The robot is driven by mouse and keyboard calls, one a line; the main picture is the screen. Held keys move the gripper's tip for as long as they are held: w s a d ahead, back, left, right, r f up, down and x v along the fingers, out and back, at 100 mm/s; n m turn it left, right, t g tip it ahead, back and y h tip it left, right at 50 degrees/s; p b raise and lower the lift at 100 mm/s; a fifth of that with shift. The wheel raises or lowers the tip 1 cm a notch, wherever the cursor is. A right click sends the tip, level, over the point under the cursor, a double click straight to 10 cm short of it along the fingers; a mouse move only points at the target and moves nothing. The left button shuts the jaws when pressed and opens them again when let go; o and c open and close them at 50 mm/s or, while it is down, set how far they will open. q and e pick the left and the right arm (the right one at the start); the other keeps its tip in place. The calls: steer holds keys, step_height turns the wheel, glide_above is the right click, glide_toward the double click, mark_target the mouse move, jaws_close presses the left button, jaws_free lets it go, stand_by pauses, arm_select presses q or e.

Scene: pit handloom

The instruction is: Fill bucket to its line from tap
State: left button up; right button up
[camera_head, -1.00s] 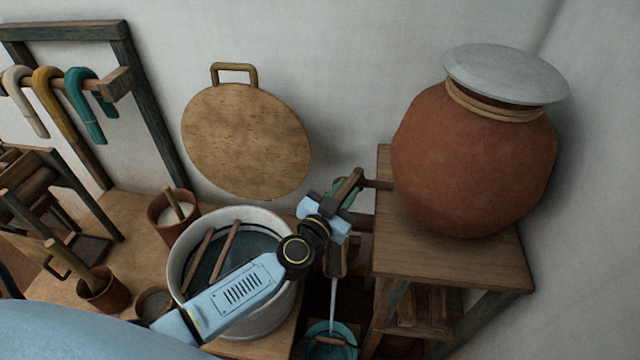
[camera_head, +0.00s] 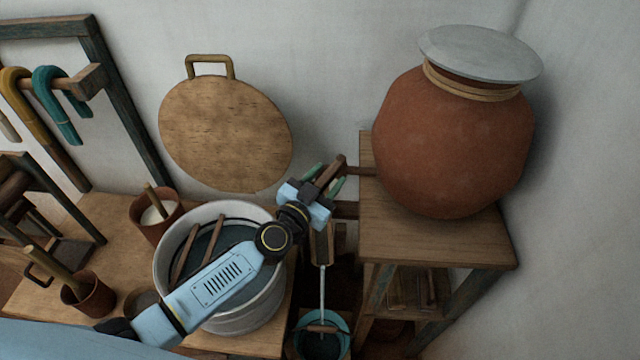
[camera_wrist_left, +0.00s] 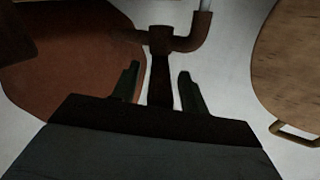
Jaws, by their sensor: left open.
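The large clay pot (camera_head: 455,145) with a pale lid stands on a wooden stand at right. Its brown tap (camera_head: 355,172) sticks out to the left, and a thin water stream (camera_head: 323,285) falls from it into the teal bucket (camera_head: 344,323) below. Dark water shows inside the bucket; I cannot make out its line. My left gripper (camera_head: 328,177) is open at the tap. In the left wrist view, its fingers (camera_wrist_left: 158,82) stand apart on either side of the dark tap handle (camera_wrist_left: 160,55), with gaps showing. My right gripper is not in view.
A wide pale pot (camera_head: 164,285) with two sticks stands on the low table (camera_head: 100,205) under my left arm. Clay cups (camera_head: 92,297) stand left of it. A round wooden board (camera_head: 225,135) leans on the wall. The pot's stand (camera_head: 440,250) bounds the bucket on the right.

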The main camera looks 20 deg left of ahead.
arm_select(q)
steer(key=v, duration=1.3)
steer(key=shift+p, duration=0.4)
steer(key=shift+s+a, duration=0.1)
